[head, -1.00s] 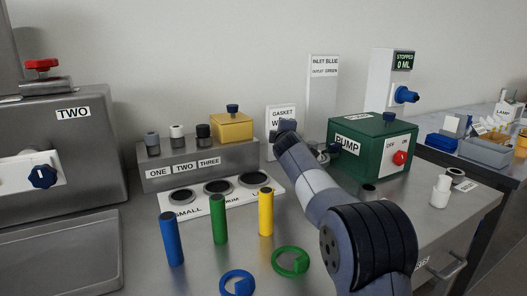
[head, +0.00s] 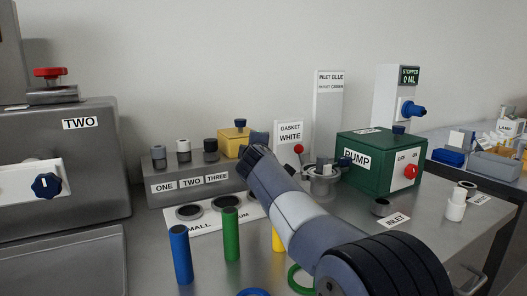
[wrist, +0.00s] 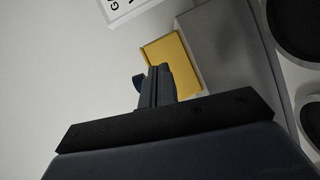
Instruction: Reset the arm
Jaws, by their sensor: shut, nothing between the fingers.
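My arm reaches up from the lower right in the head view, over the steel bench. The fingers are mostly hidden in the head view. In the wrist view my gripper (wrist: 157,72) shows two dark fingers pressed together with nothing between them. I cannot tell how far the fingertips are from the block.
Blue (head: 181,254) and green (head: 231,234) cylinders stand in front of the white panel (head: 180,226); the yellow cylinder (head: 277,240) is partly behind my arm. The green pump (head: 380,160), a metal cup (head: 322,182) and white fittings (head: 456,206) stand right. Tank TWO (head: 65,160) stands left.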

